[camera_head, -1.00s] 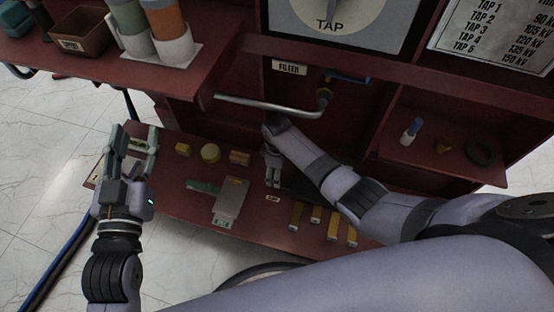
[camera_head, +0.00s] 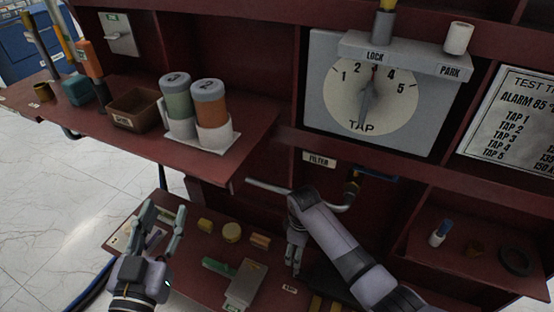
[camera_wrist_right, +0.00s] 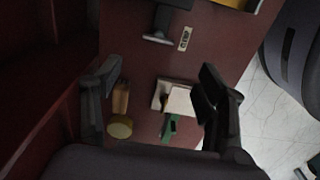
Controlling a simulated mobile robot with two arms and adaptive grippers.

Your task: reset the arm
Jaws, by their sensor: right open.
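My left gripper (camera_head: 162,220) is at the lower left in the head view, over the left end of the low red shelf (camera_head: 190,262). Its two fingers are apart and nothing shows between them. My right gripper (camera_head: 293,262) hangs below the filter pipe, above the low shelf, right of the small yellow pieces. In the right wrist view its fingers (camera_wrist_right: 160,82) are wide apart. A grey block (camera_wrist_right: 179,100), a green piece (camera_wrist_right: 169,127) and a round yellow piece (camera_wrist_right: 119,127) show beyond them, not gripped.
A TAP dial (camera_head: 398,100) and the FILTER pipe (camera_head: 335,207) are on the red cabinet. The right shelf holds a dark ring (camera_head: 515,261). Tiled floor (camera_head: 60,190) is open at left.

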